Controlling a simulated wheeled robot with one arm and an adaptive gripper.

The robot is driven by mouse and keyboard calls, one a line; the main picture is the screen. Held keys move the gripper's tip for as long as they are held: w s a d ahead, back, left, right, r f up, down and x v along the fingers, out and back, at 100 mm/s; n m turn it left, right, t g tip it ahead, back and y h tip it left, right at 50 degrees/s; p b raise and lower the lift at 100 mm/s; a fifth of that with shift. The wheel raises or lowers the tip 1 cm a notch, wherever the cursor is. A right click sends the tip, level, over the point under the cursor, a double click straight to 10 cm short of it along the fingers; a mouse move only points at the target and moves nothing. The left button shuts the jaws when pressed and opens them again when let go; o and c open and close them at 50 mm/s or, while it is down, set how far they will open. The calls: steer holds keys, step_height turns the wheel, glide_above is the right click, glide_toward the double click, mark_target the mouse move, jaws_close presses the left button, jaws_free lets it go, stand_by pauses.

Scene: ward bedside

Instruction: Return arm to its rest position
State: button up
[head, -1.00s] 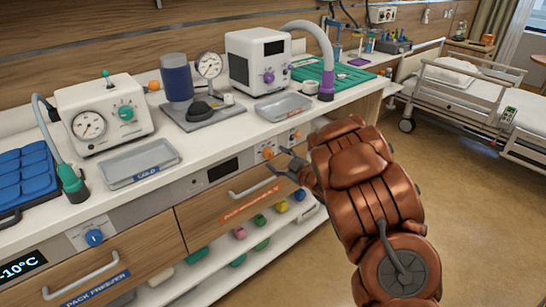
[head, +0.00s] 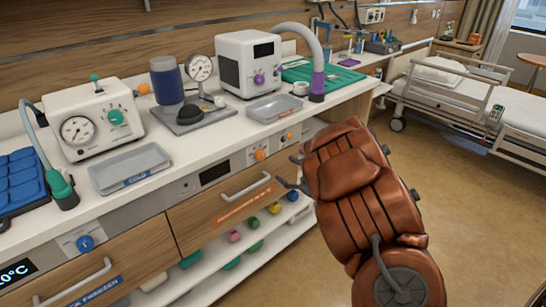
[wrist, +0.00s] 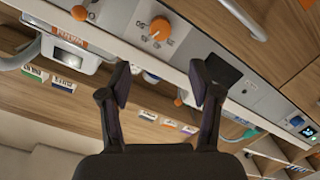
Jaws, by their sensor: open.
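My gripper (head: 291,172) is at the end of my copper-coloured arm, in front of the counter's drawer front in the head view. Its dark fingers show past the arm's left side, partly hidden by it. In the wrist view my gripper (wrist: 160,84) has its two fingers spread wide with nothing between them. Beyond the fingers are the panel with an orange knob (wrist: 159,28) and the drawer fronts. I see no contact with them.
The counter (head: 222,138) carries a white gauge unit (head: 95,140), grey trays (head: 130,168), a blue canister (head: 168,80) and a white machine (head: 246,60). Drawers and an open shelf lie below. A bed (head: 450,88) stands at the back right. The floor (head: 455,190) at right is open.

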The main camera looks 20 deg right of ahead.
stand_by(0.3)
steer(key=d+r+m+g+h, duration=0.2)
steer(key=d+r+m+h, duration=0.15)
steer(key=d+h, duration=0.4)
steer(key=s+m+g+h, duration=0.3)
steer(key=s+m+g, duration=0.15)
steer(key=s, duration=0.45)
steer(key=s+a+m+g+y, duration=0.15)
steer(key=s+a+g, duration=0.25)
steer(key=s+a, duration=0.5)
steer(key=s+a+m+g+y, duration=0.15)
steer(key=s+a+g, duration=0.25)
steer(key=s, duration=0.9)
steer(key=s+a+g+y, duration=0.25)
steer(key=s+a, duration=0.45)
steer(key=s, duration=0.5)
step_height(320, 180, up, 13)
steer(key=h+p, duration=0.1)
steer(key=p, duration=1.1)
steer(key=shift+w, duration=0.25)
steer(key=shift+c, duration=0.2)
